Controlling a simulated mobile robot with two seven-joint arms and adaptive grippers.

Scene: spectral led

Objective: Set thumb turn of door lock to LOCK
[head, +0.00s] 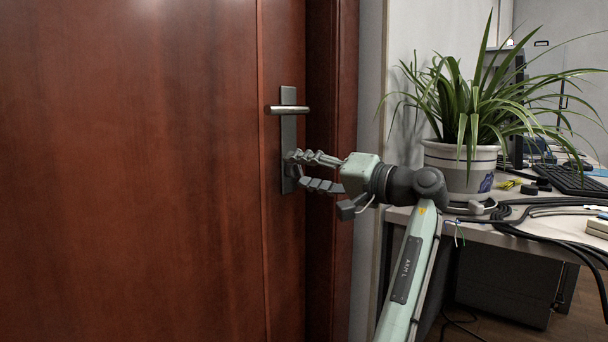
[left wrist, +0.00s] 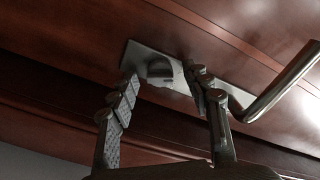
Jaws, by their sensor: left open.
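The brown wooden door (head: 150,170) fills the left of the head view. A metal lock plate (head: 288,132) with a lever handle (head: 287,110) is mounted near its right edge. My left gripper (head: 298,171) is open at the lower part of the plate, one finger above the other. In the left wrist view, the thumb turn (left wrist: 159,68) is a small rounded knob on the plate (left wrist: 140,56). It sits between the open fingertips of my left gripper (left wrist: 161,76), and I see no clear grip on it. The lever handle (left wrist: 285,82) is at the right. My right gripper is not in view.
The door frame (head: 332,80) stands just right of the lock. Further right, a desk (head: 540,236) holds a potted plant (head: 460,165), a keyboard (head: 575,180) and several black cables (head: 520,222). My left arm passes close to the desk's left edge.

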